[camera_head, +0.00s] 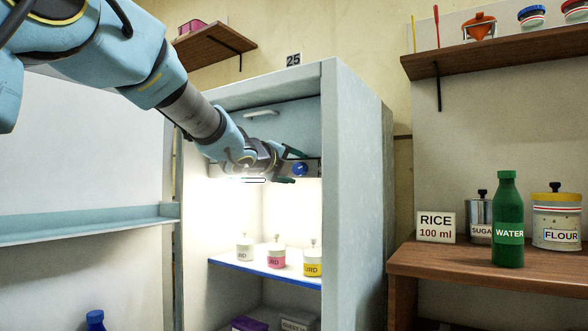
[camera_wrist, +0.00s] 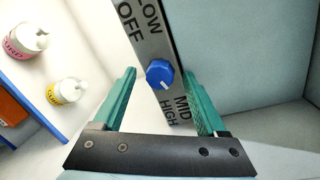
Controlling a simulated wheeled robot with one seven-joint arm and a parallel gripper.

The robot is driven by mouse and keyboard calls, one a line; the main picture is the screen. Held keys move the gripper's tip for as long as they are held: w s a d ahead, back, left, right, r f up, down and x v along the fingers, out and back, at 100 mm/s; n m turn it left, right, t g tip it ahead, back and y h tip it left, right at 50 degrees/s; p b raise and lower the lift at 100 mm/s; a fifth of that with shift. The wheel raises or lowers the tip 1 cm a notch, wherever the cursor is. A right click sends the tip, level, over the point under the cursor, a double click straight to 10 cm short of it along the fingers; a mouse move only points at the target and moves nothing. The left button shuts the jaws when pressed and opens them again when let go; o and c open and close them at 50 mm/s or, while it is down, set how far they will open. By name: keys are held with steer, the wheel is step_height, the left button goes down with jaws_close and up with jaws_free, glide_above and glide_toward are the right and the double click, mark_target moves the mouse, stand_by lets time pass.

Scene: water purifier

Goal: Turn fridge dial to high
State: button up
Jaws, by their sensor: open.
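The blue fridge dial (camera_head: 299,169) sits on a grey control strip inside the open fridge. In the wrist view the dial (camera_wrist: 160,73) shows with OFF and LOW toward the upper end of the strip and MID and HIGH toward the lower end. A small pale mark on the dial faces down and slightly right, on the MID and HIGH side; its exact setting is unclear. My gripper (camera_head: 289,166) reaches into the fridge at the dial. In the wrist view its green fingers (camera_wrist: 160,78) are open, one on each side of the dial; contact is not visible.
Below my gripper, a blue-edged shelf (camera_head: 233,266) holds small jars, including a pink-labelled jar (camera_head: 276,254) and a yellow-labelled jar (camera_head: 313,263). The fridge side wall (camera_head: 355,190) stands close on the right. The open door (camera_head: 80,160) is on the left.

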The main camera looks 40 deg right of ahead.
steer(key=v, duration=1.1)
stand_by(0.3)
